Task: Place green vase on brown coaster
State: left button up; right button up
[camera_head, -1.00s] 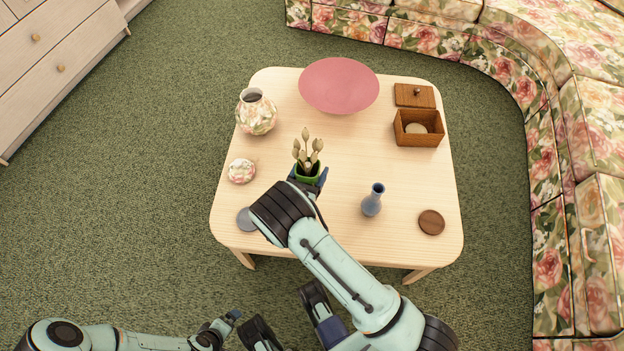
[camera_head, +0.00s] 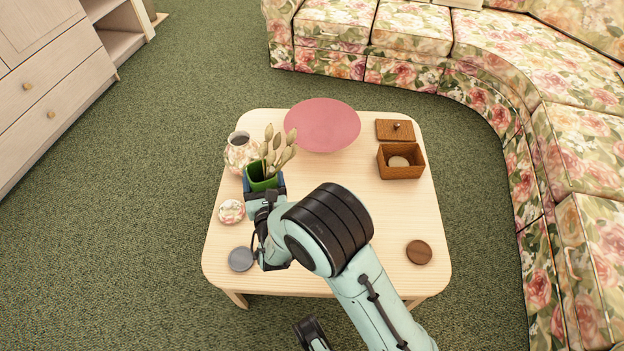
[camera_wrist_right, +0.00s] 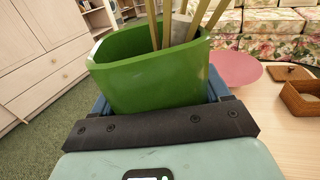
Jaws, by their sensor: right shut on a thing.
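The green vase (camera_head: 262,178), with pale dried stems (camera_head: 277,153) in it, is held in my right gripper (camera_head: 264,186). The gripper is shut on it, and the vase appears raised above the left part of the table. In the right wrist view, the green vase (camera_wrist_right: 150,72) stands close between the blue fingers, roughly upright. The brown coaster (camera_head: 419,252) lies bare at the table's front right, well to the right of the vase.
My right arm covers the middle front. A floral sofa (camera_head: 490,110) curves behind and right.

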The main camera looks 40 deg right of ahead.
aim_at(420, 251)
jog(key=k+l+z, duration=0.1)
jog(key=l, duration=0.25)
jog(key=k+l, duration=0.25)
jog(key=l, duration=0.15)
jog(key=k+l+z, duration=0.15)
jog(key=l, duration=0.2)
jog(key=z, duration=1.4)
jog(key=k+l, duration=0.05)
